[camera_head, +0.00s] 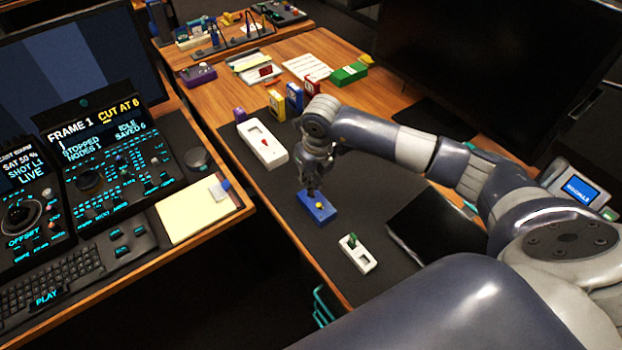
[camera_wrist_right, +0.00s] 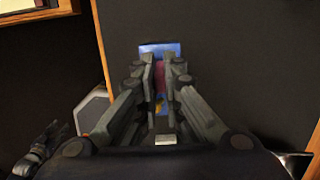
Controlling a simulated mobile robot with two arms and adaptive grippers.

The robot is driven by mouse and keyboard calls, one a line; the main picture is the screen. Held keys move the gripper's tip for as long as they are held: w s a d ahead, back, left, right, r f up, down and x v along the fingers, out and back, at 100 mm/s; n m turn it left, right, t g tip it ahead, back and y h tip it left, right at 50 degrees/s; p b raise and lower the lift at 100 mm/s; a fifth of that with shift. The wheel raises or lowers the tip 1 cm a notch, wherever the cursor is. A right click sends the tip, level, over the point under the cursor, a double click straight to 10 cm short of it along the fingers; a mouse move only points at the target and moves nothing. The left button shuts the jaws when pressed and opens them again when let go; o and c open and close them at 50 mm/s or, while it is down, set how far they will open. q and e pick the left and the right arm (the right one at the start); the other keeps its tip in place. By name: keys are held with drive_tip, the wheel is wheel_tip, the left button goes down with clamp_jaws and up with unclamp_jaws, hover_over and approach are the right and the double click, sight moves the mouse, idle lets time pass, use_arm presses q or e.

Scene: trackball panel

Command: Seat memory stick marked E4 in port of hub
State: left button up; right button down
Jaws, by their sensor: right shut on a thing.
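My right gripper (camera_head: 313,188) is above the blue block (camera_head: 318,209) on the dark mat, its fingers pointing down. The block has a small yellow spot on top. In the right wrist view, the right gripper (camera_wrist_right: 160,78) is shut on a narrow maroon piece, mostly hidden between the fingers, with the blue block (camera_wrist_right: 160,49) beneath. I cannot tell whether the piece touches the block. No E4 mark is readable. A dark jointed part (camera_wrist_right: 42,148) at the lower left of the wrist view may be my left gripper; its jaws are unclear.
A white holder with a red piece (camera_head: 262,143) lies behind the blue block. A smaller white holder with a green stick (camera_head: 357,253) lies in front. Several coloured boxes, among them a green one (camera_head: 349,74), stand farther back. A black panel (camera_head: 432,228) is at right.

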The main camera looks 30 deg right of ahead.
drive_tip(key=shift+f+b, duration=0.9)
drive_tip(key=shift+f, duration=0.35)
drive_tip(key=c, duration=1.7)
unclamp_jaws()
drive_tip(key=shift+o, duration=0.2)
drive_tip(key=shift+r, duration=0.2)
wheel_tip(320, 180, up, 12)
drive_tip(key=s, duration=0.1)
drive_tip(key=shift+s+d+f, duration=0.15)
drive_tip(key=shift+s+f, duration=0.05)
drive_tip(key=shift+s, duration=0.15)
